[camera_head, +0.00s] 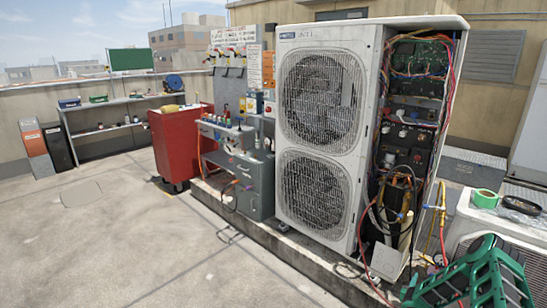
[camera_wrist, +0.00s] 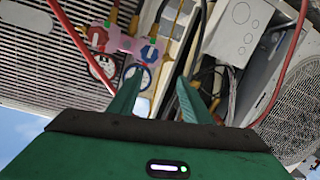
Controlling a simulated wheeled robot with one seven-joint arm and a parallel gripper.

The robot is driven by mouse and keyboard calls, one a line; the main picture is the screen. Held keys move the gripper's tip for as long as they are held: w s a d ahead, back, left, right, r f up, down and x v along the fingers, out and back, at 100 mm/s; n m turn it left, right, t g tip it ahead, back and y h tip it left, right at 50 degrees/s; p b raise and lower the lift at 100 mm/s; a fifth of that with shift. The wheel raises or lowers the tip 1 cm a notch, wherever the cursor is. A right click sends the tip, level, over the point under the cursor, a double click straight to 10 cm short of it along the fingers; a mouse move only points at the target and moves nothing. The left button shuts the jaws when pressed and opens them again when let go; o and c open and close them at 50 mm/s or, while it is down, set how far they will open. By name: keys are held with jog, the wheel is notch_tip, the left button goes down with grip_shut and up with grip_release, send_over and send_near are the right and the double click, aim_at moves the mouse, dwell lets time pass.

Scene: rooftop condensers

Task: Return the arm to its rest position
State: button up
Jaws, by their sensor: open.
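My gripper (camera_wrist: 160,78) shows in the wrist view as a green body at the bottom with two green fingers spread apart. I see nothing held between the fingers. Beyond them are a pink gauge manifold (camera_wrist: 127,42) with round dials, hoses and a pale box (camera_wrist: 238,32). How far these are from the fingertips I cannot tell. In the head view, green parts of my arm (camera_head: 478,280) show at the lower right corner, in front of a low white unit. The gripper's fingers are not clearly told apart there.
A tall condenser (camera_head: 320,130) stands in the middle, its right side open with wiring (camera_head: 420,60) and hanging hoses. A red cabinet (camera_head: 178,145) and shelf (camera_head: 85,120) stand left.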

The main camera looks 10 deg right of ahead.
jog(key=w+r+n+y, duration=0.25)
jog(key=w+r, duration=0.25)
jog(key=r, duration=0.4)
jog(key=s+a+r+g+y, duration=0.1)
jog(key=s+a+r+g, duration=0.1)
jog(key=r, duration=0.6)
jog(key=s+a+r+g+y, duration=0.2)
jog(key=r, duration=0.6)
jog(key=s+a+r+m+g+y, duration=0.1)
jog(key=s+a+r+g, duration=0.1)
jog(key=s+a+r, duration=0.4)
jog(key=s+a+r+g, duration=0.2)
jog(key=s+r, duration=0.5)
jog(key=s, duration=0.2)
jog(key=s+a+r+g+y, duration=0.1)
jog(key=s+a+r+y, duration=0.1)
jog(key=s+a, duration=0.4)
jog(key=s+a+r+g+y, duration=0.1)
jog(key=s+a+r, duration=0.2)
jog(key=s, duration=1.1)
jog(key=s+a+r+m+g+y, duration=0.1)
jog(key=s+a+r+y, duration=0.1)
jog(key=s+a, duration=0.8)
jog(key=shift+s+r+g+y, duration=0.2)
jog(key=shift+s+g+y, duration=0.1)
jog(key=shift+y, duration=0.05)
